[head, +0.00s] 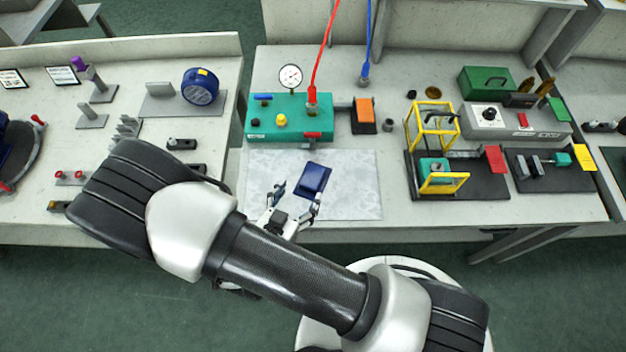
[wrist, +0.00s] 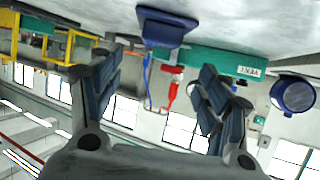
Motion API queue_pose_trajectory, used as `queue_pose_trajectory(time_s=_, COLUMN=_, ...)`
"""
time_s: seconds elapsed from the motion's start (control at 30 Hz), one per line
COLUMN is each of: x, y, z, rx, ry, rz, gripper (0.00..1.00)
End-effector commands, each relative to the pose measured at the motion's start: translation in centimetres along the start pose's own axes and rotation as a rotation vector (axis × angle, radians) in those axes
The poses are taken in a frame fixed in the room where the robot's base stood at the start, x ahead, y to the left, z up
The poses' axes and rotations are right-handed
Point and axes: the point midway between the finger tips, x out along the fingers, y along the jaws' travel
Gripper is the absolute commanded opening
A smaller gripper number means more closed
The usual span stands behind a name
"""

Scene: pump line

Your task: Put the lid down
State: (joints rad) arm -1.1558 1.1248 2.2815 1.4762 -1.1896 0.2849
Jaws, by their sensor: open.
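A dark blue rectangular lid (head: 314,180) lies on the pale grey mat (head: 352,205) on the middle bench in the head view. It also shows at the top of the wrist view (wrist: 165,28), where the picture is upside down. My gripper (head: 295,199) is just in front of the lid, low over the mat. In the wrist view its two fingers (wrist: 160,82) are spread with nothing between them. The lid appears beyond the fingertips, apart from them. Whether the lid touches the mat all along its underside cannot be told.
A teal pump box (head: 290,125) with a gauge and a red hose stands behind the mat. A yellow-framed fixture (head: 433,125) and a grey control box (head: 515,122) stand to the right. A round blue part (head: 201,86) is on the left bench. The mat's right side is bare.

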Motion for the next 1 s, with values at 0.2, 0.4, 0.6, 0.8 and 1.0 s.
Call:
queue_pose_trajectory(time_s=0.2, x=3.4, y=0.0, z=0.1, rx=0.002, ry=-0.001, rz=0.001, gripper=0.70)
queue_pose_trajectory(time_s=0.4, x=4.7, y=0.1, z=0.2, rx=0.001, ry=0.000, rz=0.001, gripper=0.70)
queue_pose_trajectory(time_s=0.6, x=7.7, y=0.4, z=0.8, rx=0.002, ry=-0.001, rz=0.003, gripper=0.70)
queue_pose_trajectory(time_s=0.8, x=9.1, y=0.3, z=0.6, rx=0.001, ry=0.000, rz=0.000, gripper=0.70)
queue_pose_trajectory(time_s=1.0, x=9.0, y=0.2, z=0.5, rx=0.000, ry=0.000, rz=-0.001, gripper=0.69)
